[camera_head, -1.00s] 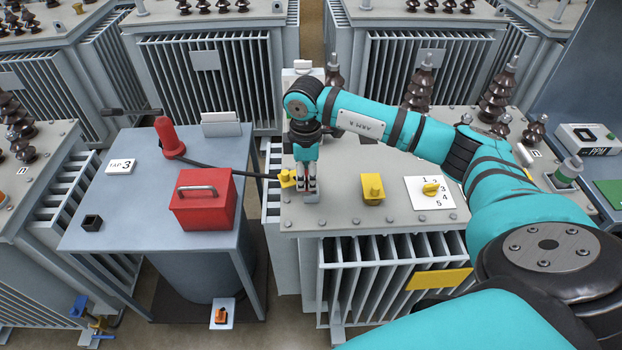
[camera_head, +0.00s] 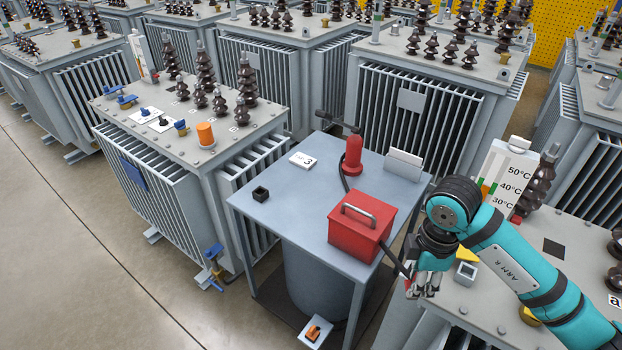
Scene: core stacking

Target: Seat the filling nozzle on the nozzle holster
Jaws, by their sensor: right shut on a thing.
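My right gripper (camera_head: 424,291) is shut on the filling nozzle at the right edge of the table, beside the transformer at the right. The fingers and a black wrist part hide most of the nozzle; a small red part (camera_head: 408,284) shows by the fingers. A dark hose (camera_head: 396,266) runs from the gripper past the red box. A small black open square cup (camera_head: 261,193), which may be the nozzle holster, stands empty at the table's left side, well apart from the gripper. My left gripper is not in view.
The grey-blue table (camera_head: 290,215) carries a red box (camera_head: 362,224) with a handle, a red pump-like post (camera_head: 353,158), a white card (camera_head: 303,160) and a grey holder (camera_head: 404,165). A grey square socket (camera_head: 466,273) tops the right transformer.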

